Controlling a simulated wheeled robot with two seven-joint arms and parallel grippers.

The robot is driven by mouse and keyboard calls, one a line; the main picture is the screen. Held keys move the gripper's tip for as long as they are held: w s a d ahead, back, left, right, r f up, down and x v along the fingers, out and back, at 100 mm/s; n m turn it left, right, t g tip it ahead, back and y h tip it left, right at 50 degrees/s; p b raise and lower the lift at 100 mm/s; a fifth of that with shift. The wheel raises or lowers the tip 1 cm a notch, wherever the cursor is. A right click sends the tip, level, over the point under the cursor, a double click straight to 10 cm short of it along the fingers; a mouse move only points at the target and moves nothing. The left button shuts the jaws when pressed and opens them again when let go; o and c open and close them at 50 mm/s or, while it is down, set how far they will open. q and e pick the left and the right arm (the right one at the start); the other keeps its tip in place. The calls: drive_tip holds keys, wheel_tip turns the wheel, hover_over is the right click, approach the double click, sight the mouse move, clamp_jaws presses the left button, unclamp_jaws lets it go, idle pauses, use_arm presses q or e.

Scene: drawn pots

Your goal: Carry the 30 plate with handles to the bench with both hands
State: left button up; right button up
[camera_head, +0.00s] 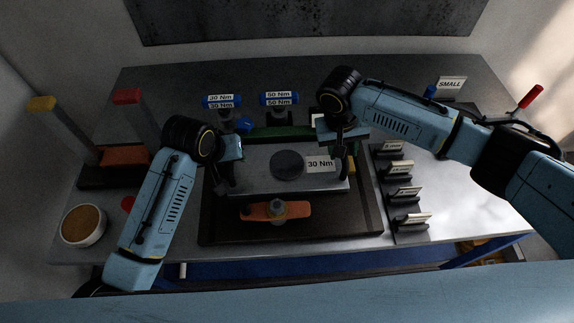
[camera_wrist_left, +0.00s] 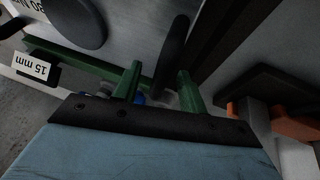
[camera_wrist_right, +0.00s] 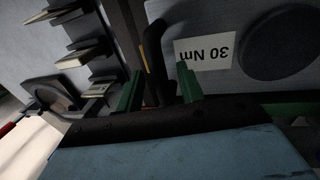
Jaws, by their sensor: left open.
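The 30 Nm plate (camera_head: 250,176) is a flat grey plate with a dark round disc and a white "30 Nm" label. It is over the dark tray (camera_head: 225,228) on the metal bench (camera_head: 480,215); whether it touches the tray is unclear. My left gripper (camera_head: 226,172) is at its left handle. In the left wrist view the black handle (camera_wrist_left: 172,55) shows between the parted green fingers (camera_wrist_left: 157,85). My right gripper (camera_head: 343,155) is at the right handle. In the right wrist view that handle (camera_wrist_right: 153,60) stands between the parted fingers (camera_wrist_right: 160,88).
An orange part (camera_head: 263,211) lies in front of the plate. Blue-ended labelled tools (camera_head: 279,98) stand behind it. Black labelled holders (camera_head: 405,195) line the right side. A round bowl (camera_head: 83,225) and a red-handled block (camera_head: 127,97) are at the left.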

use_arm(q)
drive_tip(key=shift+w+d+f, duration=0.1)
drive_tip(key=shift+w+f, duration=0.05)
drive_tip(key=shift+f, duration=0.2)
use_arm(e)
drive_tip(key=shift+f, duration=0.4)
use_arm(q)
clamp_jaws()
use_arm(e)
clamp_jaws()
drive_tip(key=shift+d, duration=0.1)
idle(0.5)
use_arm(q)
drive_tip(key=shift+w+r, duration=0.25)
use_arm(e)
drive_tip(key=shift+w+r, duration=0.25)
